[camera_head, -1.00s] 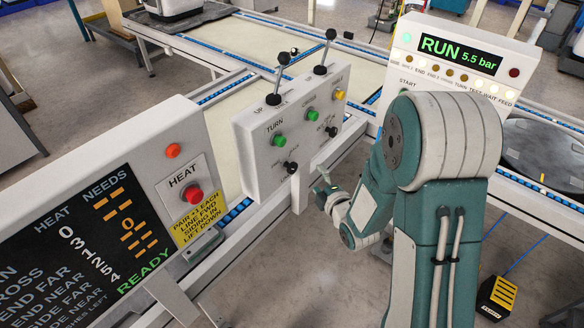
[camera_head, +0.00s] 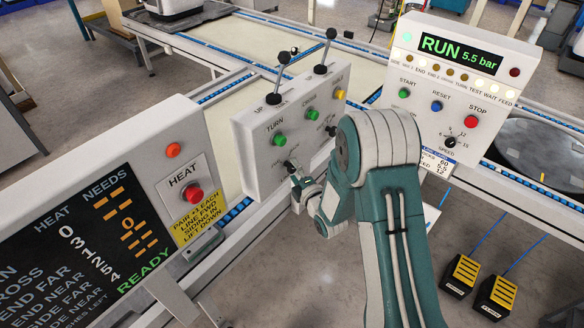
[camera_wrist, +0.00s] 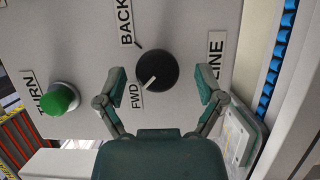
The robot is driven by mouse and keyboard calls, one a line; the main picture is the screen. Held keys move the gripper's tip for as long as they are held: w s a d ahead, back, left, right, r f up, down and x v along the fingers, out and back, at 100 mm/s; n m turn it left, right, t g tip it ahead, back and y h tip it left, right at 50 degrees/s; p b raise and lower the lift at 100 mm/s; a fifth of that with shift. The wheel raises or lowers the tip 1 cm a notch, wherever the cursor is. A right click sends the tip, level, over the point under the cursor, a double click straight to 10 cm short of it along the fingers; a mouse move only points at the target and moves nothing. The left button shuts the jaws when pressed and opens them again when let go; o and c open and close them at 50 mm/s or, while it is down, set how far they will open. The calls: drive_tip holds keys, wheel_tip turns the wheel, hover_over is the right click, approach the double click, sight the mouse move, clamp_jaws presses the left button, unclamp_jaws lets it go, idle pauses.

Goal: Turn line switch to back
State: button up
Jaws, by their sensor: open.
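The line switch is a round black knob (camera_wrist: 157,70) on a pale panel, between the labels FWD (camera_wrist: 136,95), BACK (camera_wrist: 126,22) and LINE (camera_wrist: 216,55). Its white pointer mark is turned toward FWD. In the head view the knob (camera_head: 290,166) sits low on the switch box (camera_head: 262,172), close to my gripper (camera_head: 294,182). In the wrist view my gripper (camera_wrist: 162,82) is open, with one finger on each side of the knob and gaps between. Whether the tips reach knob depth is hard to tell.
A green TURN button (camera_wrist: 60,98) is left of the knob in the wrist view. Two upright levers (camera_head: 280,72) top the box. The HEAT panel (camera_head: 165,165) stands to the left, the RUN console (camera_head: 455,85) to the right. A conveyor frame runs behind.

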drive_tip(key=shift+w+a, duration=0.25)
drive_tip(key=shift+w, duration=0.3)
drive_tip(key=c, duration=1.1)
drive_tip(key=shift+c, duration=0.2)
